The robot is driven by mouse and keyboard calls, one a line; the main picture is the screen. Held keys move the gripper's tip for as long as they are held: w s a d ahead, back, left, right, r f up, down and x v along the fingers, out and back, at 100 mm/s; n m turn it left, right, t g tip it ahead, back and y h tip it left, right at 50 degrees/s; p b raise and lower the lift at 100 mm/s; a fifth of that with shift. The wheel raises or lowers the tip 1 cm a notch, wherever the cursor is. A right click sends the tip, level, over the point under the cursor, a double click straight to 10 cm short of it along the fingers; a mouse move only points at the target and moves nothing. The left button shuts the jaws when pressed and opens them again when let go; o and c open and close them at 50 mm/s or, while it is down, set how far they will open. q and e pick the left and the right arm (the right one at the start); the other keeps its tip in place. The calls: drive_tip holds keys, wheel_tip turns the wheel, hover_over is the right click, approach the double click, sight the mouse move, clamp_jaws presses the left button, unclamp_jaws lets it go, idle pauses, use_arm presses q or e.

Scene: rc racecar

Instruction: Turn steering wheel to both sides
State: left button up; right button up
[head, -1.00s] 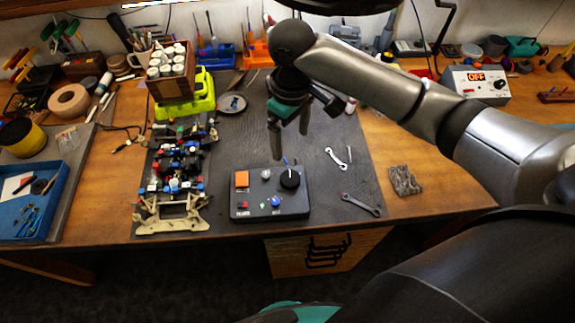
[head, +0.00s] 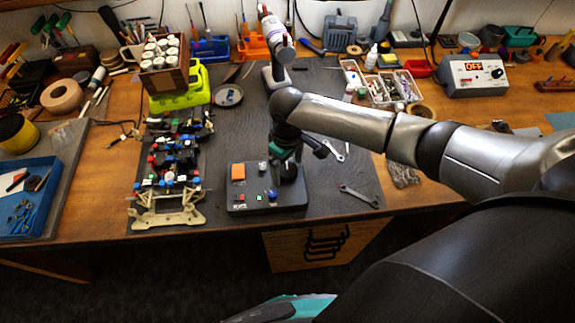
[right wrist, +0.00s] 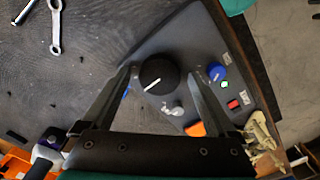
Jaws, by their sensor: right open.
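The black knob (right wrist: 158,73) with a white pointer line is the wheel-like control on the dark control box (head: 240,201). My right gripper (right wrist: 160,75) is open over the box, with one finger on each side of the knob in the right wrist view. A gap shows between the knob and each finger; I cannot tell whether the fingertips reach down to its height. In the head view my right gripper (head: 286,172) partly hides the knob. The RC car chassis (head: 167,217) stands left of the box, with its tan end towards me. My left gripper is not identifiable.
The box also has an orange button (head: 238,172), a blue knob (head: 272,194) and a small toggle (right wrist: 176,110). Wrenches (head: 359,196) lie right of the box on the dark mat. A blue tray (head: 50,187) is at far left. A power unit (head: 474,74) reads OFF.

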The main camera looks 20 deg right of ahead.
drive_tip(key=shift+f, duration=0.1)
drive_tip(key=c, duration=1.4)
drive_tip(key=shift+o, duration=0.2)
drive_tip(key=shift+n, duration=0.3)
drive_tip(key=shift+n+p, duration=0.5)
drive_tip(key=shift+p, duration=0.15)
drive_tip(key=shift+n+p, duration=0.6)
drive_tip(key=shift+n, duration=0.6)
drive_tip(key=shift+n+p, duration=0.45)
drive_tip(key=shift+n, duration=1.95)
drive_tip(key=shift+n+p, duration=0.3)
